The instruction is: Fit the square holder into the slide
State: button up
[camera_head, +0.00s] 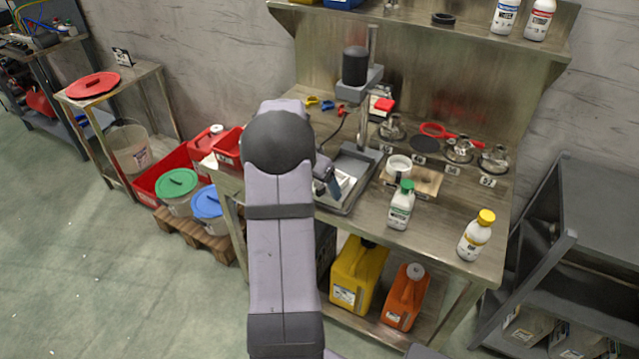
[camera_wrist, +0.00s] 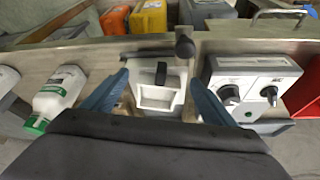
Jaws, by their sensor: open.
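A white block (camera_wrist: 158,95) with a square opening and a black grip on top, which looks like the square holder, stands between my fingers in the wrist view. My gripper (camera_wrist: 158,78) is open, with one blue finger to each side of the block; I cannot tell whether either touches it. In the head view my gripper (camera_head: 333,184) is low over the grey base of a stand on the bench, mostly hidden by my arm. A white part (camera_head: 347,182) shows beside it. I cannot make out the slide for certain.
A control box (camera_wrist: 252,85) with black knobs stands right of the block in the wrist view. The bench (camera_head: 440,235) carries a green-capped bottle (camera_head: 401,206), a yellow-capped bottle (camera_head: 476,236) and a white cup (camera_head: 398,165). A vertical post with a black cylinder (camera_head: 355,66) rises behind.

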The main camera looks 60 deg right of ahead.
jog(key=b+v, duration=0.2)
jog(key=v, duration=0.5)
jog(key=shift+r, duration=0.15)
jog(key=shift+a, duration=0.1)
dwell(0.5)
jog(key=s+a+f+n+y, duration=0.1)
jog(key=a+f+n+y, duration=0.1)
jog(key=a+f+n, duration=0.45)
jog(key=s+a+f+n+y, duration=0.2)
jog(key=a+f+n, duration=0.2)
jog(key=a, duration=0.6)
jog(key=w+a+r+n+t, duration=0.1)
jog(key=a+n, duration=0.9)
jog(key=a, duration=1.9)
jog(key=shift+w+a+r+p, duration=0.4)
jog(key=shift+w+r, duration=0.25)
jog(key=shift+r, duration=0.2)
